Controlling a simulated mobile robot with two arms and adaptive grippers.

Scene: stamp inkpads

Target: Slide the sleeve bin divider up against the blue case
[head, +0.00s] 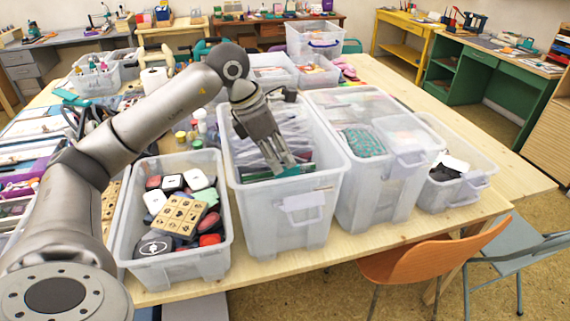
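The sleeve bin (290,228) is a tall clear tub at the middle of the table, holding upright translucent sleeves (256,128). My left gripper (284,166) points down into its front part, in front of the sleeves. Its fingers are close to a thin green edge (305,168) low in the bin. I cannot tell whether that edge is the divider, whether the fingers touch it, or whether they are open. I cannot clearly make out a blue case in this bin. My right gripper is not in view.
A tub of stamps and inkpads (172,268) stands to the left. A tall tub with a teal patterned item (364,142) stands close on the right, then a lower tub (462,188). The sleeve bin's walls surround my gripper. An orange chair (440,257) stands at the front.

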